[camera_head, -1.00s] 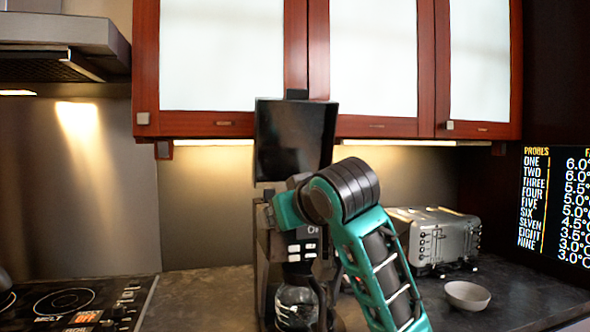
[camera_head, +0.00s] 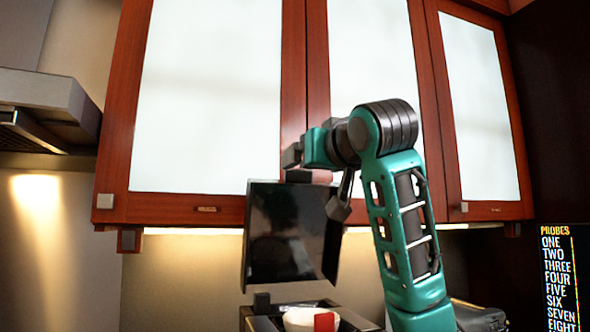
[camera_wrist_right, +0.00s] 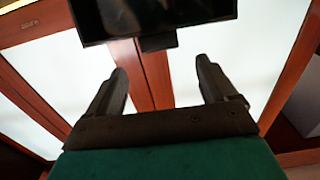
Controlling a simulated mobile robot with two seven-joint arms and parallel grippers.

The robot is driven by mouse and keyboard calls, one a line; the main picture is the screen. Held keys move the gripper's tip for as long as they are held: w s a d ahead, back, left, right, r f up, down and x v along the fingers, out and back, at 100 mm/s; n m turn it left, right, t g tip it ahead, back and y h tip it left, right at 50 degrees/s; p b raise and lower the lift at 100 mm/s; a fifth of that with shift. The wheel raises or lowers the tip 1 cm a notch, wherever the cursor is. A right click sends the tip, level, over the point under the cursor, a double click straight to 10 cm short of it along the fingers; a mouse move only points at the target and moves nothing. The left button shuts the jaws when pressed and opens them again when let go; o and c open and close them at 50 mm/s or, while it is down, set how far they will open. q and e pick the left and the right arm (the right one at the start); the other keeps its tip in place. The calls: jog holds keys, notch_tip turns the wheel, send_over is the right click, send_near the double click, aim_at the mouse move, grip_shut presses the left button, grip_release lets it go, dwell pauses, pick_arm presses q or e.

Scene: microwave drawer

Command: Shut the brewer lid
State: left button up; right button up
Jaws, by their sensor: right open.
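The brewer lid (camera_head: 290,235) is a dark, glossy panel standing raised, close to upright, above the coffee brewer (camera_head: 262,322). Only the brewer's top shows, at the bottom of the head view. My right gripper (camera_head: 318,182) is at the lid's upper edge, partly in front of its right side. In the right wrist view the gripper (camera_wrist_right: 163,75) is open with nothing between its fingers. The lid (camera_wrist_right: 150,14) and its small tab (camera_wrist_right: 158,43) lie past the fingertips there. Whether a finger touches the lid cannot be told. My left gripper is out of view.
Wall cabinets (camera_head: 210,100) with white panels and red-brown frames stand close behind the lid and gripper. A white cup-like part (camera_head: 298,319) with a red piece sits in the brewer's top. A range hood (camera_head: 45,112) is at left, a display (camera_head: 562,275) at right.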

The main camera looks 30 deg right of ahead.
aim_at(300, 170)
jog(key=p+x, duration=0.2)
jog(key=x, duration=0.7)
jog(key=shift+w+d, duration=0.1)
jog(key=shift+w, duration=0.15)
jog(key=shift+w+f, duration=0.1)
jog(key=shift+c, duration=0.2)
jog(key=c, duration=1.4)
